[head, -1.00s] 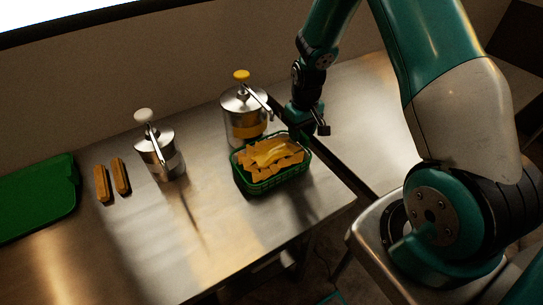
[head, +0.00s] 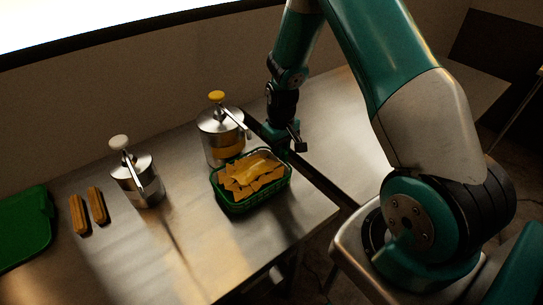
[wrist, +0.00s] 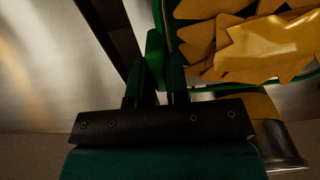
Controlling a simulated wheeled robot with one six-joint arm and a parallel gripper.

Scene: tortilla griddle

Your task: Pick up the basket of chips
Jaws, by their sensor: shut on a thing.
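The green basket of chips (head: 240,207) sits at the right part of the steel counter in the head view, filled with yellow-orange chips (head: 252,172). My gripper (head: 285,147) is at the basket's far right corner. In the wrist view my gripper (wrist: 160,65) is shut on the basket's green rim (wrist: 172,42), with chips (wrist: 265,45) to the right. The basket looks level; I cannot tell whether its bottom touches the counter.
A metal dispenser with a yellow knob (head: 218,135) stands close behind the basket. A second dispenser with a white knob (head: 133,180) is to the left, then two brown bars (head: 88,212) and a green board (head: 25,228). The counter front is clear.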

